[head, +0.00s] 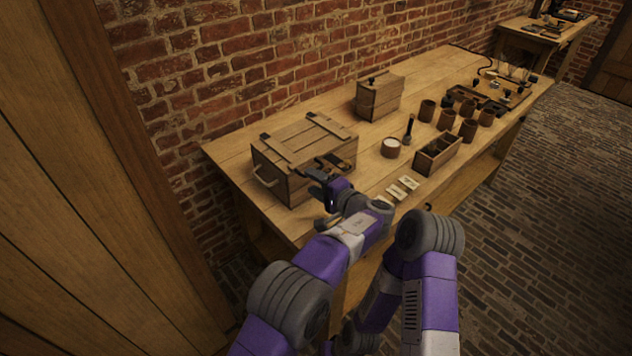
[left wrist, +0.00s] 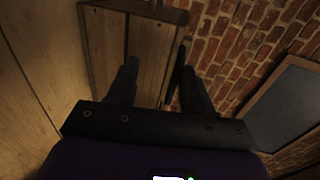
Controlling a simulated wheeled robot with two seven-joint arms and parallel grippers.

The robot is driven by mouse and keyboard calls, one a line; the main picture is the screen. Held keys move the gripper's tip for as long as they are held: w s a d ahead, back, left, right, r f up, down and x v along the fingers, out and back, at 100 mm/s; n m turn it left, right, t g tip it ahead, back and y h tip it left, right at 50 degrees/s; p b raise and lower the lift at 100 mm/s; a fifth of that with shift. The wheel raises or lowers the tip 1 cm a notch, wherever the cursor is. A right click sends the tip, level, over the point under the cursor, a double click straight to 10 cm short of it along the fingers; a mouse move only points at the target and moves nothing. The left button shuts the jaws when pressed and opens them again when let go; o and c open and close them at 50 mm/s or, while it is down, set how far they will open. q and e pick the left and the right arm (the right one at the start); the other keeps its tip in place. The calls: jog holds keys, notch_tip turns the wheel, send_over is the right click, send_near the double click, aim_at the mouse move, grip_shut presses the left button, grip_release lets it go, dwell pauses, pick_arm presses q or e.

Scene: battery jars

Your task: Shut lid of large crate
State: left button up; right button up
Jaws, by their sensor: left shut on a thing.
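The large crate (head: 285,186), made of wood with a rope handle on its left end, stands at the near left end of the bench. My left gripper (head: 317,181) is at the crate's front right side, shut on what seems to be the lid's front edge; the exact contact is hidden. In the left wrist view, the dark fingers (left wrist: 158,88) reach to a wooden panel. My right gripper is out of sight.
A smaller wooden box (head: 379,98) stands behind and to the right. A white-topped jar (head: 390,148), a divided tray (head: 437,155) and several brown jars stand further right. Pale cards (head: 402,187) lie near the front edge. A brick wall (head: 215,70) backs the bench.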

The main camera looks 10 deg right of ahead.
pick_arm(q)
jog(key=shift+a+f, duration=0.1)
jog(key=shift+f, duration=0.45)
notch_tip(320, 180, up, 11)
jog(key=p, duration=0.3)
